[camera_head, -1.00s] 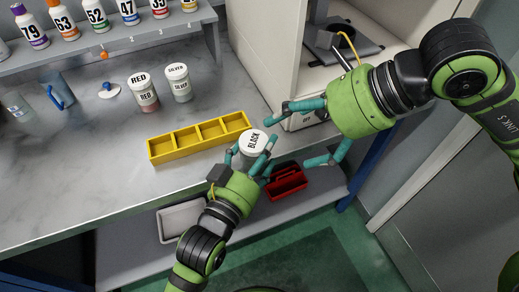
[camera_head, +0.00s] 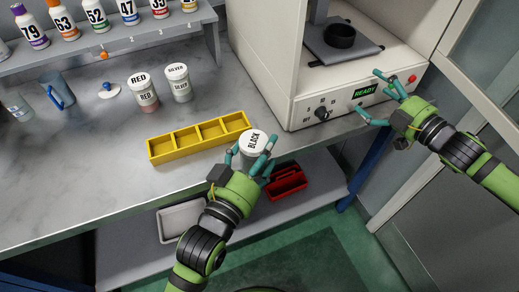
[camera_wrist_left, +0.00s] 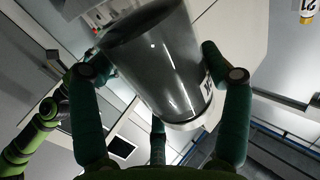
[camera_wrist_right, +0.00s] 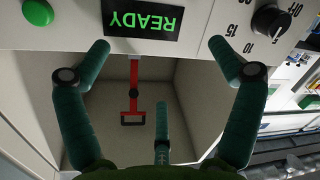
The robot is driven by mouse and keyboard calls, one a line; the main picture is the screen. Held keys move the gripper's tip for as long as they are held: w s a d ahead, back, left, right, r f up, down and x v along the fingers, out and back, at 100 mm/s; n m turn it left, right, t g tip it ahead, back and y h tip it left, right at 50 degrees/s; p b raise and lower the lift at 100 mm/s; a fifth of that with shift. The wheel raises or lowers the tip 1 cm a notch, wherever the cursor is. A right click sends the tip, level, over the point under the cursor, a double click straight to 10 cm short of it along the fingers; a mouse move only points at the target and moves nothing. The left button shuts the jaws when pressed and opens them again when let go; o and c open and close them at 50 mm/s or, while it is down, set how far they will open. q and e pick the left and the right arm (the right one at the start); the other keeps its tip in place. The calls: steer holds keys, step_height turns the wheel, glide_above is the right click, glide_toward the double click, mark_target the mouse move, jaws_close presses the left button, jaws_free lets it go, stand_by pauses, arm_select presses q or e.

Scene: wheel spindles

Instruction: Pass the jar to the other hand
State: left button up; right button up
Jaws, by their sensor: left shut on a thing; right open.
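The jar (camera_head: 253,141) has a white lid marked BLACK and sits in my left gripper (camera_head: 254,153), held above the front edge of the bench. In the left wrist view the jar (camera_wrist_left: 160,65) looks dark and glassy, tilted between the fingers of my left gripper (camera_wrist_left: 165,85). My right gripper (camera_head: 377,98) is open and empty, at the right in front of the machine's control panel, well apart from the jar. In the right wrist view the open fingers of my right gripper (camera_wrist_right: 160,75) frame the panel with nothing between them.
The machine (camera_head: 345,85) with a READY display stands right of the jar. A yellow divided tray (camera_head: 157,158) lies left of it, with RED (camera_head: 145,100) and SILVER (camera_head: 180,90) jars behind. A red caddy (camera_head: 286,184) sits on the lower shelf.

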arm_select(q)
steer(key=shift+r, duration=0.1)
arm_select(e)
steer(key=s+d+f+m+g+h, duration=0.2)
steer(key=d+f+m+h, duration=0.15)
steer(key=d+f, duration=0.5)
steer(key=s+d+f+m+g+h, duration=0.1)
steer(key=s+d+f+m+h, duration=0.25)
steer(key=f, duration=0.75)
steer(key=s+d+f+m+g+h, duration=0.1)
steer(key=s+d+f+m, duration=0.15)
steer(key=f, duration=0.55)
steer(key=s+d+f+m+g+h, duration=0.15)
steer(key=s+f, duration=0.25)
steer(key=f, duration=0.4)
steer(key=s+a+f+g, duration=0.2)
steer(key=s+a+f, duration=0.1)
steer(key=s+f, duration=0.45)
steer(key=s+a+f+g, duration=0.2)
steer(key=s+a+f, duration=0.2)
steer(key=s+f, duration=0.35)
steer(key=s+a+f+g+y, duration=0.1)
steer(key=s+a+f+g, duration=0.1)
steer(key=s+a+f, duration=0.3)
steer(key=s+a+f+g+y, duration=0.1)
steer(key=s+a+f, duration=0.4)
steer(key=s+a, duration=0.7)
steer(key=shift+s+g, duration=0.75)
steer(key=shift+s, duration=0.3)
